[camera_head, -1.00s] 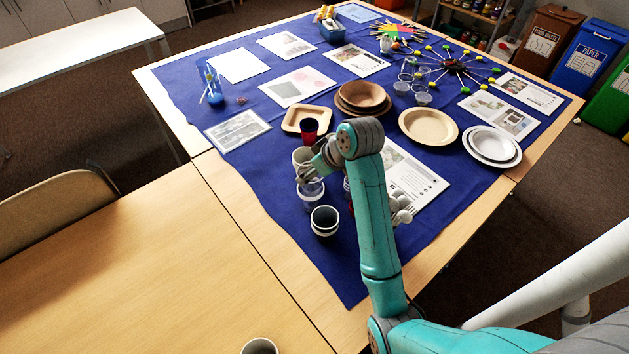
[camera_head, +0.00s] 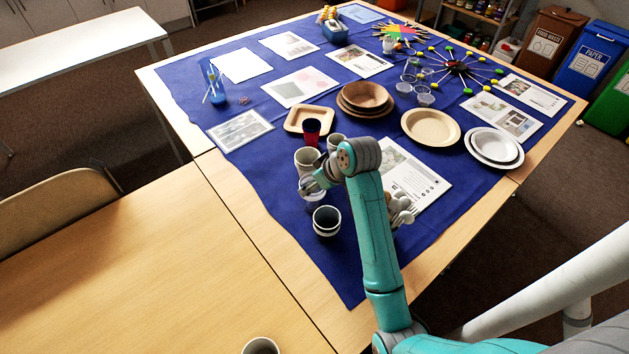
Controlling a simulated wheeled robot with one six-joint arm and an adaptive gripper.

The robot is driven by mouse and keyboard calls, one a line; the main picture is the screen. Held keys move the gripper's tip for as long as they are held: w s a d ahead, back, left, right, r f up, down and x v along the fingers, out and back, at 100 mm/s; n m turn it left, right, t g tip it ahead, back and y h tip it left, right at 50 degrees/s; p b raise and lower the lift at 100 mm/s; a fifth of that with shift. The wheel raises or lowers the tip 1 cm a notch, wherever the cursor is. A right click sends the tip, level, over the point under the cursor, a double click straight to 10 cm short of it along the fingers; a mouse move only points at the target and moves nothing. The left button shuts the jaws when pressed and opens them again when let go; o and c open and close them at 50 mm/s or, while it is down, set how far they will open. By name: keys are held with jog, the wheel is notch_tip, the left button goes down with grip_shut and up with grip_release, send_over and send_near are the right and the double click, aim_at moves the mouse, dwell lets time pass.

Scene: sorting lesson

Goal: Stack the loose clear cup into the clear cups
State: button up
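A clear cup (camera_head: 309,198) stands on the blue cloth at the near left, between a white cup and a dark-lined cup. My gripper (camera_head: 312,186) is over it, and the fingers overlap its upper part. The gripper is small and partly hidden by its own wrist, so I cannot tell whether it touches the cup or whether the fingers are open. Several other clear cups (camera_head: 424,100) stand in a group farther back, right of the brown bowls.
Near my gripper stand a white cup (camera_head: 306,159), a dark-lined cup (camera_head: 326,221), a red cup (camera_head: 311,130) and a grey cup (camera_head: 336,142). Brown bowls (camera_head: 364,96), a tan plate (camera_head: 430,127) and white plates (camera_head: 494,146) lie to the right.

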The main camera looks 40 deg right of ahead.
jog(key=shift+f, duration=0.25)
jog(key=o, duration=0.7)
jog(key=shift+f, duration=0.1)
jog(key=shift+r, duration=0.2)
